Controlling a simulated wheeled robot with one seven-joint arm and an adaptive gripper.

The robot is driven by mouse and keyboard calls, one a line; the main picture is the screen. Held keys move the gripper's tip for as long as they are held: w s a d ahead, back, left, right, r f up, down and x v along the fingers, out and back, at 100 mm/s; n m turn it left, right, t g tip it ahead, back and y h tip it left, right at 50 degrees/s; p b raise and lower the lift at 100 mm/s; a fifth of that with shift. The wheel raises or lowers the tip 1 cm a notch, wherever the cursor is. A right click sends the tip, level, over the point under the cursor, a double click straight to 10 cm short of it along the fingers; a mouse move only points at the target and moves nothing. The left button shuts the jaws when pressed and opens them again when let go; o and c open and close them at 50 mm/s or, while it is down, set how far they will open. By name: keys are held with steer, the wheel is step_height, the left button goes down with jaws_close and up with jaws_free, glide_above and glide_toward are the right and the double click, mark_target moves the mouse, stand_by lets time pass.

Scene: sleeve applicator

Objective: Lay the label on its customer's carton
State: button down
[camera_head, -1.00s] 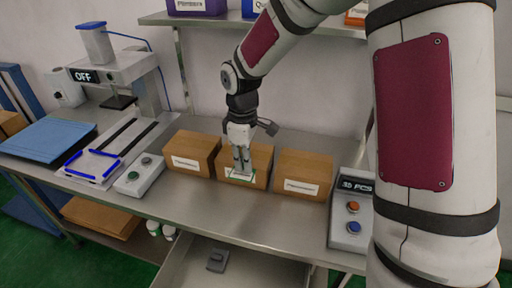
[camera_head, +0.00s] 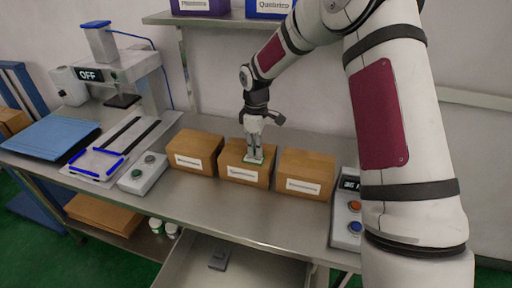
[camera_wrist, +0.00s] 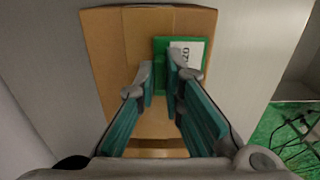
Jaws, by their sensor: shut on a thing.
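The label (camera_wrist: 161,58), green with a white printed patch, is at the tips of my gripper (camera_wrist: 160,78) in the wrist view. It lies over the top of the middle carton (camera_head: 233,173); I cannot tell if it touches the cardboard. My gripper (camera_head: 254,155) points down over that carton and is shut on the label. The fingers hide part of the label, and only a few printed characters show. The left carton (camera_head: 196,143) and right carton (camera_head: 306,167) stand beside it, each with a white name strip in front, too small to read surely.
A press marked OFF (camera_head: 95,73) and a blue-cornered jig (camera_head: 95,163) stand at the left, with a button box (camera_head: 143,174). Another button box (camera_head: 346,225) is at the right. A shelf with a purple bin (camera_head: 205,6) and blue bin (camera_head: 268,8) hangs behind.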

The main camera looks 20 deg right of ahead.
steer(key=shift+f, duration=0.15)
steer(key=c, duration=1.7)
jaws_free()
step_height(320, 180, up, 11)
steer(key=s+r+m+t+h, duration=0.1)
steer(key=s+r+m, duration=0.2)
steer(key=s+r, duration=0.65)
steer(key=s+r+m+t+y, duration=0.1)
steer(key=s+m+t, duration=0.2)
steer(key=s, duration=2.3)
steer(key=m, duration=0.5)
steer(key=shift+s+a+r, duration=0.15)
steer(key=shift+s+r, duration=0.1)
steer(key=shift+r, duration=0.15)
